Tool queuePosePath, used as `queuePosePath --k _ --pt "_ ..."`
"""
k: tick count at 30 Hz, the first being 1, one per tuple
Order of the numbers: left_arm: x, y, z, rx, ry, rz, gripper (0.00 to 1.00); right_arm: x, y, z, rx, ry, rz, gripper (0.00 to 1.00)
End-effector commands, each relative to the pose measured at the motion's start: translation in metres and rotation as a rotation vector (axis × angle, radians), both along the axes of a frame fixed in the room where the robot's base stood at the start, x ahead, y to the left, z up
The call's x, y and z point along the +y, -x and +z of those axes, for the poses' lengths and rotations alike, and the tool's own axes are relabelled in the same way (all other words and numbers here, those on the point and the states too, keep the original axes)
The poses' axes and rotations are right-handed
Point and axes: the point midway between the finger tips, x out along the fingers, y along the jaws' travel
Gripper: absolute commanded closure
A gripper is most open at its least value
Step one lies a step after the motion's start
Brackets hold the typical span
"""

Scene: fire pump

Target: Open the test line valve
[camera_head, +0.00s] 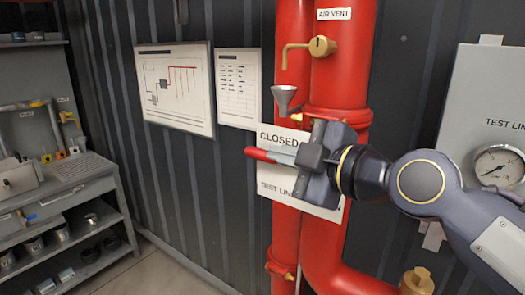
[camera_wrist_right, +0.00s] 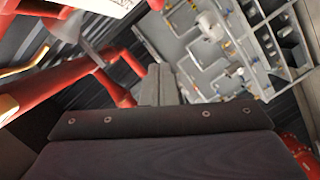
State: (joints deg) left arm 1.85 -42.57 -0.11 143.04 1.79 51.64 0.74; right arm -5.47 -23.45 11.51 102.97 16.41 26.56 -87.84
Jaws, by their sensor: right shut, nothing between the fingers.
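The test line valve's lever has a red grip (camera_head: 262,154) that points left, roughly level, in front of a white sign (camera_head: 272,187) reading "CLOSED" and "TEST LIN...". My right gripper (camera_head: 290,155) is in front of the sign, at the lever's right, and hides the valve body and part of the lever. Its fingers also show in the right wrist view (camera_wrist_right: 158,85), shut together with nothing between them. I cannot tell whether they touch the lever. My left gripper is not in view.
Red vertical pipes (camera_head: 342,75) stand behind my gripper. A brass air vent valve (camera_head: 321,46) and a grey funnel (camera_head: 284,97) are above it. A grey panel with a gauge (camera_head: 498,166) is at right. A workbench with shelves (camera_head: 66,190) is at left.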

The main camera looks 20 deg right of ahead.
Motion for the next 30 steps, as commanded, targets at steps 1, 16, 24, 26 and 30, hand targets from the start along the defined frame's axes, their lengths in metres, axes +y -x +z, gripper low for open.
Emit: queuePosePath --k 1,16,24,26,30 --pt "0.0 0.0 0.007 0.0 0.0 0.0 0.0 0.005 -0.01 0.0 0.007 0.001 0.002 1.0" --pt "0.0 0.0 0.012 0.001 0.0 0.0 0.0 0.015 -0.081 -0.029 0.003 -0.002 -0.001 1.0" --pt "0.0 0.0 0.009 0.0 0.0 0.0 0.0 0.007 -0.087 -0.033 0.001 -0.001 0.0 1.0" --pt "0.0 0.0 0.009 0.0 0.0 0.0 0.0 0.007 -0.087 -0.033 0.001 -0.001 0.0 1.0" --pt "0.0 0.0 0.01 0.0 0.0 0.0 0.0 0.007 -0.087 -0.032 0.001 -0.001 0.0 1.0"
